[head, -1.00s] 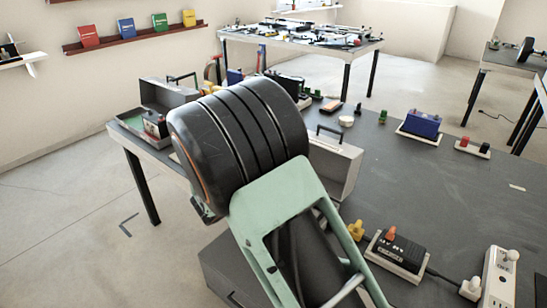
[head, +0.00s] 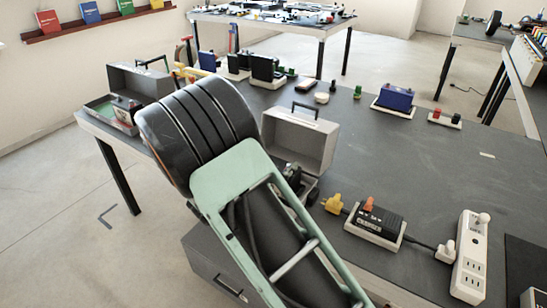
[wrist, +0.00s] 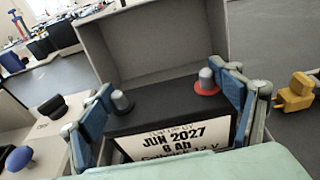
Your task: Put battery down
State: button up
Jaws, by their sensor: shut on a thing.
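The battery (wrist: 165,128) is a black box with two grey terminals, one with a red collar, and a white label reading "JUN 2027". My gripper (wrist: 165,100) has blue fingers shut on it, one on each side. In the wrist view the battery is inside or just over an open grey case (wrist: 150,55), whose lid stands up behind it. I cannot tell whether it touches the case floor. The case also shows in the head view (head: 300,140), where my arm largely hides the gripper and the battery.
A yellow plug (head: 332,204), a black charger (head: 375,222) and a white power strip (head: 472,255) lie to the right of the case. A blue battery (head: 395,97) stands on a white tray farther back. Another open grey case (head: 140,80) is at the left. The middle right of the table (head: 440,165) is clear.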

jog(key=shift+w+r, duration=0.1)
jog(key=shift+r, duration=0.1)
jog(key=o, duration=2)
jog(key=shift+s+f, duration=0.2)
jog(key=shift+f, duration=0.05)
jog(key=shift+o, duration=0.2)
jog(key=shift+r, duration=0.15)
jog(key=shift+s+a, duration=0.2)
jog(key=shift+a, duration=0.05)
jog(key=v, duration=1.1)
jog(key=shift+s, duration=0.25)
